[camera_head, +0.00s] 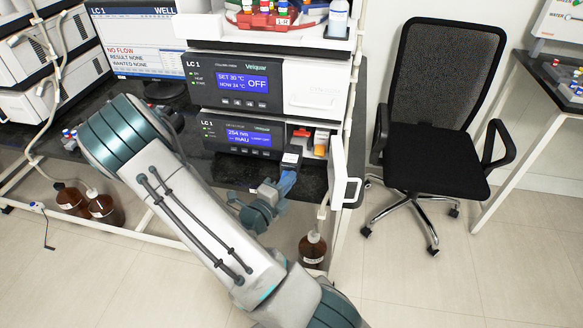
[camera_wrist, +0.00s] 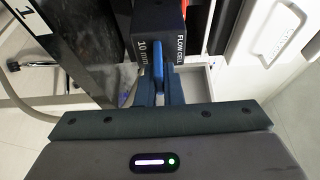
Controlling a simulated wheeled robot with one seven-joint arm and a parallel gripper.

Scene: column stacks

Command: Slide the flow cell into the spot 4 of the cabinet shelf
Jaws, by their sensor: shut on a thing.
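The flow cell (camera_wrist: 150,28) is a dark block with white lettering reading "FLOW CELL" and "10 mm" in the wrist view. My gripper (camera_wrist: 159,75) is shut on its blue grip. In the head view my gripper (camera_head: 284,184) holds the flow cell (camera_head: 291,158) at the front of the open detector bay (camera_head: 313,138). Orange and white parts show inside the bay. I cannot tell whether the flow cell's far end is inside the bay. No spot number is readable.
The detector's white door (camera_head: 340,172) stands open just right of my gripper. The column oven (camera_head: 240,85) sits above. A brown bottle (camera_head: 312,248) stands below, and an office chair (camera_head: 440,110) is at the right.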

